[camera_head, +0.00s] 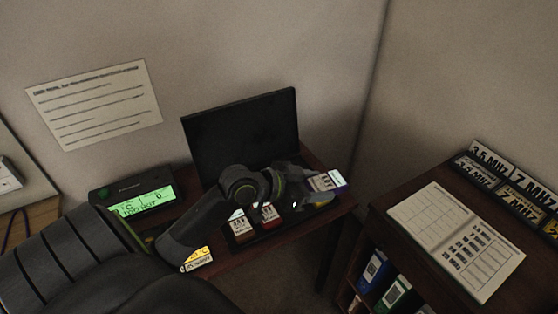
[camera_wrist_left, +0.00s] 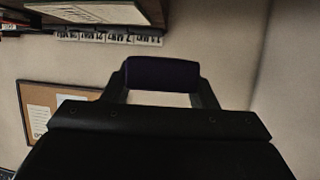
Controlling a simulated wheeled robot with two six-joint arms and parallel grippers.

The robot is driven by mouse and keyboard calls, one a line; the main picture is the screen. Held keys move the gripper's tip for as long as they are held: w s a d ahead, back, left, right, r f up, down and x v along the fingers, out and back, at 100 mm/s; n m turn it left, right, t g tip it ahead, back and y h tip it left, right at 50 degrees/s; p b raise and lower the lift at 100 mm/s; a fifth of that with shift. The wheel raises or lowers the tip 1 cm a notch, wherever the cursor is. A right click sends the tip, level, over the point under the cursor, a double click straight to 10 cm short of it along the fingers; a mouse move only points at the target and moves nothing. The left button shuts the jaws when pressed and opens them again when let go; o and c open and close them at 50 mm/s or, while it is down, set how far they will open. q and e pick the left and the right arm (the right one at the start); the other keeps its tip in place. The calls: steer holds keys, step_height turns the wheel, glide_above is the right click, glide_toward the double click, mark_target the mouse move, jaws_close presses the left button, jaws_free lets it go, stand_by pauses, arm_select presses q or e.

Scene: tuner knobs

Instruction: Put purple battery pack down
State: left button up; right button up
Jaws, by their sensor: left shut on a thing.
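The purple battery pack (camera_head: 338,178) shows in the head view with a white label and a purple edge, at the right end of the dark desk. In the left wrist view, the dark purple pack (camera_wrist_left: 161,73) lies across between the two fingers. My left gripper (camera_head: 314,186) is shut on it; the fingers also show in the wrist view (camera_wrist_left: 160,92). My arm and gripper hide part of the desk and of the pack's surroundings. I cannot tell whether the pack touches anything below. My right gripper is not in view.
A dark tray (camera_head: 258,243) holds a brown pack (camera_head: 242,229) and a red pack (camera_head: 269,215). A yellow pack (camera_head: 198,258) is at the desk's front. A black monitor (camera_head: 240,135) and a green-lit display (camera_head: 142,198) stand behind. A shelf with an open book (camera_head: 457,240) is at right.

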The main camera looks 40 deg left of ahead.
mark_target(313, 180)
arm_select(q)
steer(key=w+a+f+n+y+b, duration=0.65)
steer(key=a+f+n+y, duration=0.2)
steer(key=n+y, duration=0.35)
steer(key=f+n+g+y+b, duration=0.1)
steer(key=f+n+g+y, duration=0.1)
steer(key=f, duration=0.1)
steer(key=s+f+n+g+y+b, duration=0.1)
steer(key=f+n+g+y+b, duration=0.1)
steer(key=f+n, duration=0.1)
steer(key=s+f+n+g+y+b, duration=0.1)
steer(key=f+n+g+y, duration=0.1)
steer(key=f+y, duration=0.1)
steer(key=shift+d+f, duration=0.25)
steer(key=shift+f, duration=0.4)
